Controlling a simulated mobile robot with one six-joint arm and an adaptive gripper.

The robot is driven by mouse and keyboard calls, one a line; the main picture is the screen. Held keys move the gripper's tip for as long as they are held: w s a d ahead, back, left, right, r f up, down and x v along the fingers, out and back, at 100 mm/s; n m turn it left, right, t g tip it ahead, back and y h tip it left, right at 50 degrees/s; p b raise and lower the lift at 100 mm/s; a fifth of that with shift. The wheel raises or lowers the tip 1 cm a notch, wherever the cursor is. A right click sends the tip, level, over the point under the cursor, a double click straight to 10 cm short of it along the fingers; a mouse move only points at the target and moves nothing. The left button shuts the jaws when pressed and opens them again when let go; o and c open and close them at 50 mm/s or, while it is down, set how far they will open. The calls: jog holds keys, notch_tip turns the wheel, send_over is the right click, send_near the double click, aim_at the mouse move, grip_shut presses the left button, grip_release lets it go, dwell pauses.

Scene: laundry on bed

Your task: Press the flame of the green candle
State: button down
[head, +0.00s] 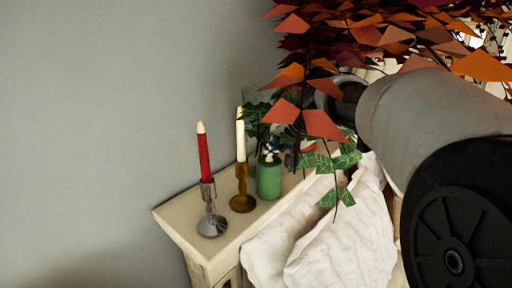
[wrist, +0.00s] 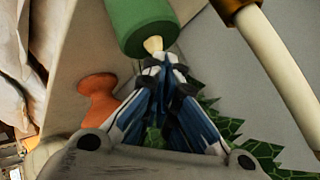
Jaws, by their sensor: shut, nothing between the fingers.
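The green candle (head: 268,179) is a short, thick cylinder standing on a pale cabinet top, right of the brass candlestick in the head view. In the wrist view the green candle (wrist: 141,24) is at the top centre, with its pale, pointed flame (wrist: 153,44) facing my gripper. My gripper (wrist: 160,62) is shut and empty. Its fingertips are at the flame in the wrist view and seem to touch it or nearly so. In the head view the gripper tips (head: 270,151) show just above the candle, and leaves partly hide the rest.
A red candle (head: 204,155) in a silver holder (head: 211,222) and a white candle (head: 240,136) in a brass holder (head: 242,202) stand to the left. Orange and green leaves hang around my arm. White cloth (head: 335,235) drapes the cabinet's right side. An orange object (wrist: 98,97) is near my gripper.

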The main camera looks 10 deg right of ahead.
aim_at(273, 159)
dwell(0.3)
notch_tip(273, 159, up, 6)
jog(key=p, duration=0.5)
jog(key=shift+w, duration=0.15)
jog(key=s+a+f+n+g+h+b, duration=0.1)
jog(key=s+f+n+g+b, duration=0.3)
jog(key=s+f+b, duration=1.6)
jog(key=s+f+n+h, duration=0.1)
jog(key=s+f, duration=1.1)
jog(key=s, duration=0.4)
jog(key=shift+f+n+h, duration=0.3)
jog(key=shift+f+n, duration=0.1)
